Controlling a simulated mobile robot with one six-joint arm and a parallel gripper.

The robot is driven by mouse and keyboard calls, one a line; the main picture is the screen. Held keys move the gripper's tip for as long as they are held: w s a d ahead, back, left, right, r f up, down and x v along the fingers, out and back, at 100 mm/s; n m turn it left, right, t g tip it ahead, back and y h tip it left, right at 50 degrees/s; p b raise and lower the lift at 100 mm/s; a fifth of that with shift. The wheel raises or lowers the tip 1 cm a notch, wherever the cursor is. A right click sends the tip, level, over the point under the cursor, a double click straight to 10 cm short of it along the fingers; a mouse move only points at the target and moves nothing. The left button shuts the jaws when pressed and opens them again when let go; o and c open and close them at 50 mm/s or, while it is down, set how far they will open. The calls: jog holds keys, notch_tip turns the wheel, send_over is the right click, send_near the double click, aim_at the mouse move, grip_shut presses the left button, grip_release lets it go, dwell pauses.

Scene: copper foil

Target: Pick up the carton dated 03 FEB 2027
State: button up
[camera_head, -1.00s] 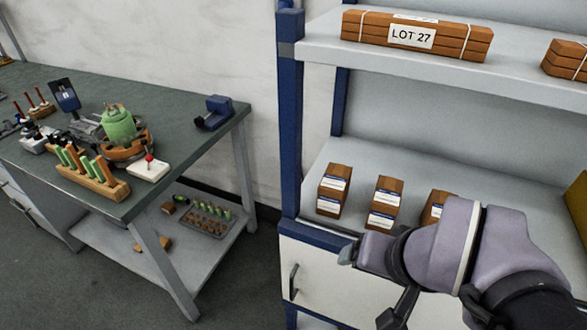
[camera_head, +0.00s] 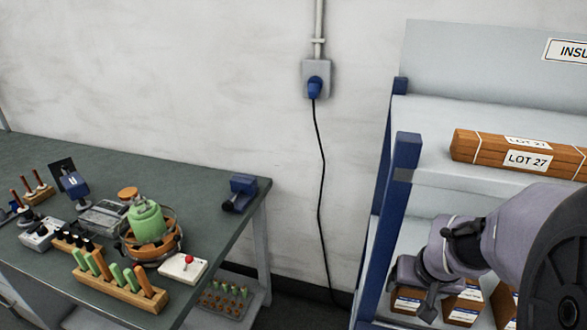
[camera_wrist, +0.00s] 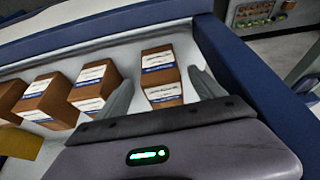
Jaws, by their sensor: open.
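Several brown cartons with white and blue labels stand in a row on the shelf. In the wrist view one carton (camera_wrist: 158,62) appears between the fingers of my gripper (camera_wrist: 161,80), which is open and empty. A second carton (camera_wrist: 95,76) and a third carton (camera_wrist: 45,92) stand to its left, with part of another at the left edge. In the head view the carton tops are mostly hidden behind my arm; the lower part of the left carton (camera_head: 407,301) shows. The label print is too small to read, so I cannot tell which carton is dated 03 FEB 2027.
The shelf has a blue post (camera_head: 401,190) at its left and a blue edge (camera_wrist: 240,70) near my gripper. A LOT 27 bundle (camera_head: 515,155) lies on the upper shelf. A cluttered green-topped bench (camera_head: 60,265) stands at the left.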

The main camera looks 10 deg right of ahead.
jog(key=shift+w+d+f, duration=0.1)
jog(key=shift+w+d, duration=0.2)
jog(key=shift+w, duration=0.2)
jog(key=shift+w+d, duration=0.3)
jog(key=shift+w, duration=0.2)
jog(key=w+f+b, duration=0.1)
jog(key=w+d+f+b, duration=0.1)
jog(key=shift+f, duration=0.4)
jog(key=shift+r, duration=0.1)
grip_shut()
